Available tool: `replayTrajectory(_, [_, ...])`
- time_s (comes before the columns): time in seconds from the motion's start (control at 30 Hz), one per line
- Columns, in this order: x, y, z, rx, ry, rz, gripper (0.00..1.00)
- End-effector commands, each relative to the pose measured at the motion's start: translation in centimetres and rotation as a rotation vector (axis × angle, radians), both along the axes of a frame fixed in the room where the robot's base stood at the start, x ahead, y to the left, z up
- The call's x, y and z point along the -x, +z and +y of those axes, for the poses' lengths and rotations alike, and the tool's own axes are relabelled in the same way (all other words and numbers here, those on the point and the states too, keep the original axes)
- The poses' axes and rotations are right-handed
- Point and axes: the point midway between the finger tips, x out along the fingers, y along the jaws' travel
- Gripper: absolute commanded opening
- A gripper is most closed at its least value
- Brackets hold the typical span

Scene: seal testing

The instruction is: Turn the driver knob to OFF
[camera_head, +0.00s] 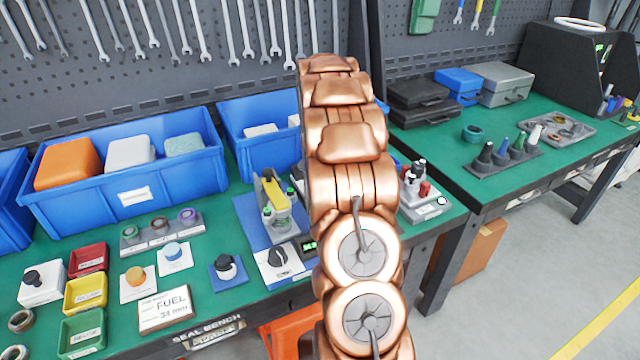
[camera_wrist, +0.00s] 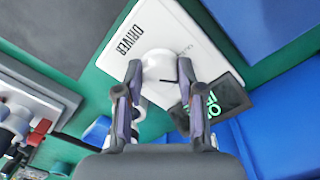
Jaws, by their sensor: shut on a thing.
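In the wrist view, the driver panel (camera_wrist: 188,38) is a white plate with the word DRIVER printed on its left side. Its round white knob (camera_wrist: 159,57) sits between the two fingers of my gripper (camera_wrist: 159,70), which is shut on it from both sides. A short dark mark shows on the knob's lower part. A dark display (camera_wrist: 222,98) with green characters lies right of the knob; I cannot read them surely. In the head view, my copper-coloured arm hides much of this area. A white panel (camera_head: 268,273) and a small green display (camera_head: 309,246) show beside the arm.
A blue plate with a knob (camera_head: 226,268) lies left of the panel. A clamp-like fixture with bottles (camera_head: 272,190) stands behind it. Blue bins (camera_head: 135,195) line the back, and red, yellow and green trays (camera_head: 84,293) sit at the left.

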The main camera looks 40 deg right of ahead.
Motion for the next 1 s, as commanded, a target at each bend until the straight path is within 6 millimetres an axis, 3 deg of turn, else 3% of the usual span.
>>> replayTrajectory(0.3, [-0.02, 0.06, -0.02, 0.001, 0.098, -0.002, 0.03])
replayTrajectory(0.77, [-0.02, 0.12, -0.05, 0.002, 0.111, -0.002, 0.03])
replayTrajectory(0.8, [-0.03, 0.12, -0.04, 0.002, 0.111, -0.002, 0.39])
replayTrajectory(1.0, [-0.01, 0.08, -0.03, 0.001, 0.111, -0.001, 0.60])
